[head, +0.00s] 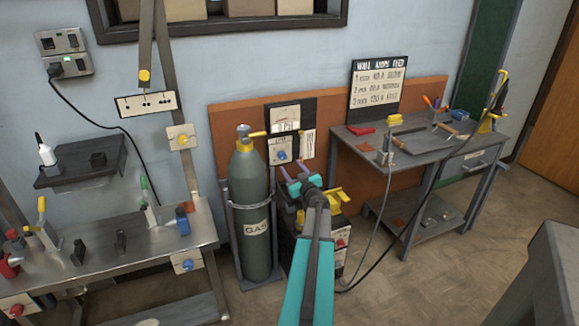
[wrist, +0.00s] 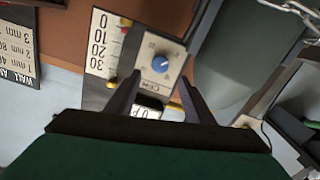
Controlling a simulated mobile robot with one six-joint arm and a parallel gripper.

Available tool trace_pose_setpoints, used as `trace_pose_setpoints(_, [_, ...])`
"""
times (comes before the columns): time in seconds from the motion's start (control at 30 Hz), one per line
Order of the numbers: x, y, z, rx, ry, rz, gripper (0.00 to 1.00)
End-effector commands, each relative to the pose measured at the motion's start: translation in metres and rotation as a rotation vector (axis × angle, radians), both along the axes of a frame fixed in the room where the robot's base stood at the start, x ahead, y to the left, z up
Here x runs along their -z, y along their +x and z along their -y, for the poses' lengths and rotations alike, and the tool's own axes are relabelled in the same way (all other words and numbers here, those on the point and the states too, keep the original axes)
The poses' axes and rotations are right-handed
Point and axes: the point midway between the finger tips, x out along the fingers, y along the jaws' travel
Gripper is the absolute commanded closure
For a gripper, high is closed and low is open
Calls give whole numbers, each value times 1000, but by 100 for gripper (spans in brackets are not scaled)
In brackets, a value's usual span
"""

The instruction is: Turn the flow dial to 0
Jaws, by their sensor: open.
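The flow dial (wrist: 160,63) is a round blue knob on a pale plate marked CFM, upside down in the wrist view. In the head view the dial (head: 282,155) sits on the panel beside the gas cylinder. A scale card (wrist: 103,42) reading 0, 10, 20, 30 is next to it in the wrist view. The dial's setting is too small to read surely. My gripper (wrist: 160,78) is open and empty, its two dark fingers pointing toward the dial with the knob apart from them. In the head view my gripper (head: 294,179) is just in front of and below the panel.
A grey gas cylinder (head: 250,205) stands left of the panel. A dark machine (head: 340,245) with red knobs is below my gripper. A workbench (head: 420,146) with tools is at right, a steel bench (head: 140,245) at left. A hose hangs at right; open floor lies in front.

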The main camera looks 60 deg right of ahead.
Motion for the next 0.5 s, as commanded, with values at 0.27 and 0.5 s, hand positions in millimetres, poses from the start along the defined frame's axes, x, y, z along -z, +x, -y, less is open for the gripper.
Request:
trace_pose_setpoints(0.27, [0,-25,-19,0,1,1,52])
trace_pose_setpoints(0.5, [0,-34,-26,0,0,0,52])
